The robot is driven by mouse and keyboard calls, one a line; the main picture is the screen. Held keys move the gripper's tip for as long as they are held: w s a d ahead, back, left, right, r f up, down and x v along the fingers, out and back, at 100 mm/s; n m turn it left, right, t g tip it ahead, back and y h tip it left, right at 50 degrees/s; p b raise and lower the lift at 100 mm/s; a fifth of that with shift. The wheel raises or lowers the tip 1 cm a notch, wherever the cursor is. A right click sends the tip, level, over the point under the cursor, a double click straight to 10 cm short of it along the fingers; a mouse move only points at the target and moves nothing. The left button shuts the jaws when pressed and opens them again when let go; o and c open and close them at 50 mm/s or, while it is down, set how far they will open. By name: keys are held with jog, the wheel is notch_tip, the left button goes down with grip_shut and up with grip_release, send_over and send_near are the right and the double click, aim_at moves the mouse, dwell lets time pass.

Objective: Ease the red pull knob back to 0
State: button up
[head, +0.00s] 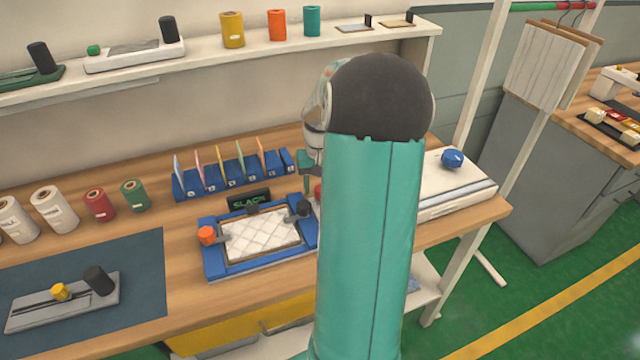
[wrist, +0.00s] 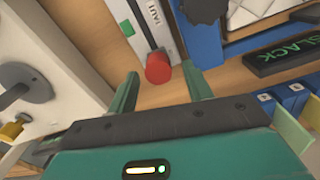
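The red pull knob (wrist: 158,68) sits at the end of a pale slide strip with a dark slot and lettering that seems to read TAUT. In the head view only a sliver of the knob (head: 318,190) shows beside my arm. In the wrist view my gripper (wrist: 160,72) is open, with one teal finger on each side of the knob. I cannot tell whether either finger touches it. A blue frame (head: 214,262) holds a white quilted pad (head: 262,238). A black sign reading SLACK (head: 248,200) stands behind it. My arm hides the frame's right side; no 0 mark is legible.
A blue rack with coloured cards (head: 232,180) stands behind the frame. A white box with a blue knob (head: 453,158) is right of my arm. Spools (head: 100,205) and a grey slider fixture (head: 62,302) are at left. Bare wood (head: 175,245) lies left of the frame.

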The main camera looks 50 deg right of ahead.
aim_at(319, 187)
notch_tip(319, 187, up, 14)
dwell(0.6)
jog(key=shift+f, duration=0.1)
dwell(0.4)
